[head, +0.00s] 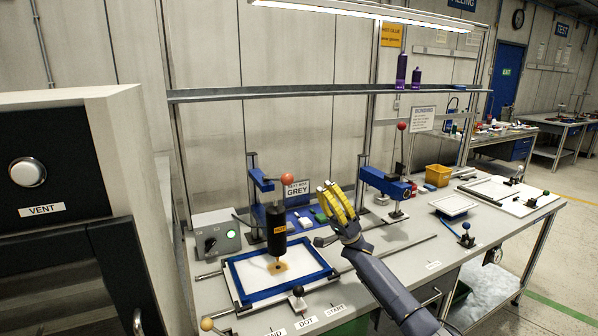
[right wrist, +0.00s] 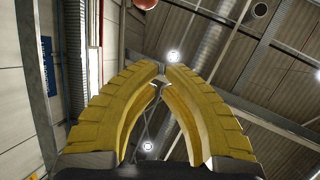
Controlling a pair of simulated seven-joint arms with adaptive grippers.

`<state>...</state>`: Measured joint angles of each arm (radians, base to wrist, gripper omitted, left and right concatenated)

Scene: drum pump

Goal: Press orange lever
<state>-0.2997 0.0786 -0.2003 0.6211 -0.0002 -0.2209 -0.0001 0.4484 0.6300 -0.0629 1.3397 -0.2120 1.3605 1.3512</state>
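The orange lever shows as an orange ball knob (head: 287,179) above the left blue press (head: 262,183). A black cylinder marked HOT (head: 278,230) hangs below it over a white sheet with a brown scorched spot, in a blue frame (head: 237,282). My right gripper (head: 328,187) is right of the knob in the head view, pointing up and apart from it. In the right wrist view its yellow fingers (right wrist: 163,70) bow inward with their tips together, and nothing shows between them. A reddish ball (right wrist: 145,4) is cut off at the top edge there. My left gripper is not in view.
A second blue press (head: 385,184) with a red ball lever (head: 402,126) stands further right. A grey control box (head: 217,238) is left of the frame. A yellow bin (head: 438,175) is behind. A large cabinet marked VENT (head: 45,209) fills the left side.

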